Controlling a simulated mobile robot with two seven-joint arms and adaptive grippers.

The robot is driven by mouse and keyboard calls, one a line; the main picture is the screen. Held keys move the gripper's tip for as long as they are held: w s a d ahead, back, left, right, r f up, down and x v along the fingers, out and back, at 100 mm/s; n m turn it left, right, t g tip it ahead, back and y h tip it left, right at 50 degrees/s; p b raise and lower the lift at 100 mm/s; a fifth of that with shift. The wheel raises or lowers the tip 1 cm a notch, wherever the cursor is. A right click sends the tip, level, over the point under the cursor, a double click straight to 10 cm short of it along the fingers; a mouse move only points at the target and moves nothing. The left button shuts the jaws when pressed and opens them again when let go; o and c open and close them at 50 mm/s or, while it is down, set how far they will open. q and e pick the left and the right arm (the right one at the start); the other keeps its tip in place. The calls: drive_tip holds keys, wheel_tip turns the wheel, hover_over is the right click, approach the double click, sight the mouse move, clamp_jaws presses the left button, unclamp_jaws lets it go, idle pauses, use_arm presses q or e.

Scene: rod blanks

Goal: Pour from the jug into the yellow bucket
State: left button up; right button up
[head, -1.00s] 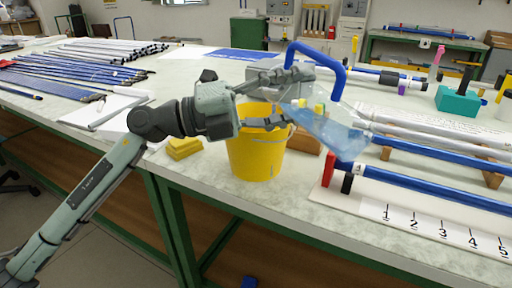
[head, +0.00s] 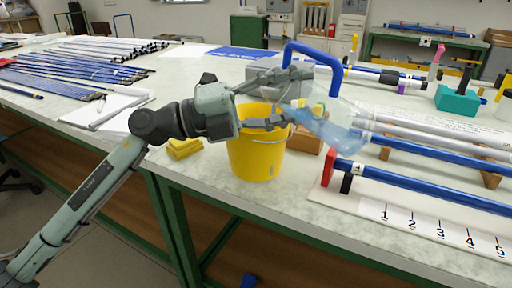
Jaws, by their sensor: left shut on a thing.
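The clear jug (head: 350,112) has a blue handle (head: 316,54) and light blue liquid (head: 330,130) inside. It is held in the air, tilted, over and to the right of the yellow bucket's rim. My left gripper (head: 290,98) is shut on the jug, its fingers at the jug's left side. The yellow bucket (head: 256,155) stands upright on the table near the front edge, below the gripper. Its inside is mostly hidden by the gripper and jug. I cannot make out a stream between jug and bucket. My right gripper is not in view.
Yellow sponge-like blocks (head: 184,148) lie left of the bucket. A numbered rack with blue rods (head: 430,188) is at right. Rods (head: 70,75) and a clipboard (head: 105,110) lie at left.

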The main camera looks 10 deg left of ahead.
use_arm(q)
drive_tip(key=shift+r, duration=0.1)
drive_tip(key=shift+w+a+r+n+p, duration=0.1)
drive_tip(key=shift+n+p, duration=0.3)
drive_tip(key=shift+p, duration=0.05)
idle(0.8)
idle(1.6)
